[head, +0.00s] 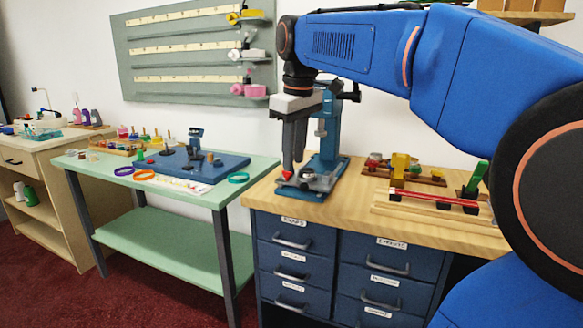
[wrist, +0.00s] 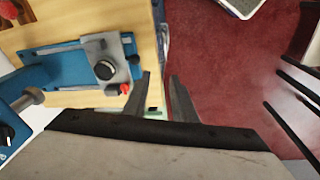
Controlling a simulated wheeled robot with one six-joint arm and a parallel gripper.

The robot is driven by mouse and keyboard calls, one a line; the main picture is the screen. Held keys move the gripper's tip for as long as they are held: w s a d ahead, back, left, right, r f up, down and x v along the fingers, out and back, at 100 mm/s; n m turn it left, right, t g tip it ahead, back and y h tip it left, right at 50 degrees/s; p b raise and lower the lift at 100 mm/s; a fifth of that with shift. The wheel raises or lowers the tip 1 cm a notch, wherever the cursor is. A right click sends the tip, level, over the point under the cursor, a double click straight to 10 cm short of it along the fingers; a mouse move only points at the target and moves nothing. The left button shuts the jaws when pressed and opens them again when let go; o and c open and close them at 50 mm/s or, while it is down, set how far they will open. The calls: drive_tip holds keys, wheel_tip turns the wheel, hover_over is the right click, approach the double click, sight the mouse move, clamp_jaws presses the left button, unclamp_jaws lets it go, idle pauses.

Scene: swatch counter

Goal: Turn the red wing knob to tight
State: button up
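The red wing knob (head: 287,176) is small and sits low on the front of the blue drill press, at the grey vise (head: 318,180) on its base. In the wrist view the red knob (wrist: 125,89) shows at the vise's edge, just left of my gripper's left finger. My gripper (wrist: 161,76) is open and empty, with a clear gap between its two fingers. In the head view my gripper (head: 292,166) points down in front of the drill press, close above the red knob. I cannot tell how the knob's wings are turned.
The drill press (head: 329,125) stands on the wooden top of a blue drawer cabinet (head: 345,232). A rack with a red bar (head: 435,199) lies to its right. A green table (head: 245,190) with rings and a blue board (head: 190,163) stands to the left. Red carpet (wrist: 215,55) is below.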

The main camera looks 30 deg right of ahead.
sight(287, 176)
drive_tip(key=w+d+r+n+g, duration=0.25)
drive_tip(key=w+d+r, duration=0.35)
drive_tip(key=w+r, duration=0.4)
drive_tip(key=shift+n+t, duration=0.25)
drive_tip(key=shift+t, duration=0.1)
drive_tip(key=f, duration=1.2)
drive_tip(key=w+f, duration=0.1)
drive_tip(key=f, duration=0.5)
drive_tip(key=shift+a, duration=0.2)
clamp_jaws()
